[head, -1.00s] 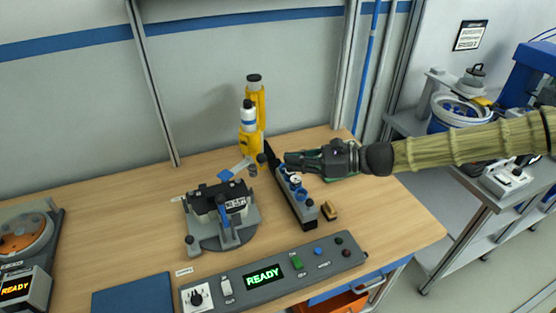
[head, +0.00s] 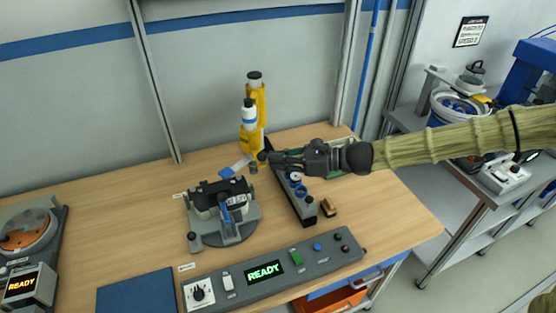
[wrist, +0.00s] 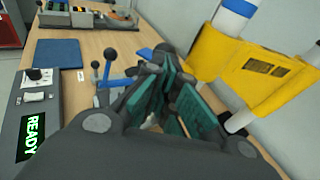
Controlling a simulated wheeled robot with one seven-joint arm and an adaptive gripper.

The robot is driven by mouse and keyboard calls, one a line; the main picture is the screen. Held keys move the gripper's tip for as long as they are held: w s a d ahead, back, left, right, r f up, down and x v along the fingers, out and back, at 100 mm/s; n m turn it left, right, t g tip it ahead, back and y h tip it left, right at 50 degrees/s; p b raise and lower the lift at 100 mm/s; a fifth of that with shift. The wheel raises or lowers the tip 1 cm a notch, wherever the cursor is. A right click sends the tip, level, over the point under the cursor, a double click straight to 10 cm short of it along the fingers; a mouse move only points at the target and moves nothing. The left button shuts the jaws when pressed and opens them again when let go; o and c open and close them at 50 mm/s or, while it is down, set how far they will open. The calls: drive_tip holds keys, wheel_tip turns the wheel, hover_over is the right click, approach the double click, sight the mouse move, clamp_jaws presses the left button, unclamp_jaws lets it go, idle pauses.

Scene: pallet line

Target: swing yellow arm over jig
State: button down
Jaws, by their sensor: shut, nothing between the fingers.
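The yellow arm (head: 252,140) stands upright at the back of the table, with a white and blue bottle-like cylinder on its front. Its yellow body also fills the right of the wrist view (wrist: 250,70). The jig (head: 223,230) is a grey round-based fixture with a blue lever, in front and to the left of the yellow arm. My gripper (head: 270,158) is shut and empty, with its tip close to the yellow arm's lower right side. I cannot tell whether it touches. In the wrist view the teal finger pads (wrist: 170,95) show beside the yellow body.
A grey rack (head: 298,203) with blue-ringed parts lies under my gripper, with a small brass block (head: 328,207) beside it. A control panel (head: 320,256) reading READY and a blue mat (head: 138,294) lie along the front. The wall stands close behind the yellow arm.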

drive_tip(key=shift+a, duration=0.1)
drive_tip(key=shift+a+f+b, duration=0.1)
drive_tip(key=shift+a+b, duration=0.1)
drive_tip(key=shift+b, duration=0.2)
drive_tip(key=a+b, duration=0.7)
drive_tip(key=shift+s+a, duration=0.25)
drive_tip(key=shift+a, duration=0.05)
drive_tip(key=shift+d+r+p, duration=0.1)
drive_tip(key=shift+r+p, duration=0.25)
drive_tip(key=shift+r, duration=0.1)
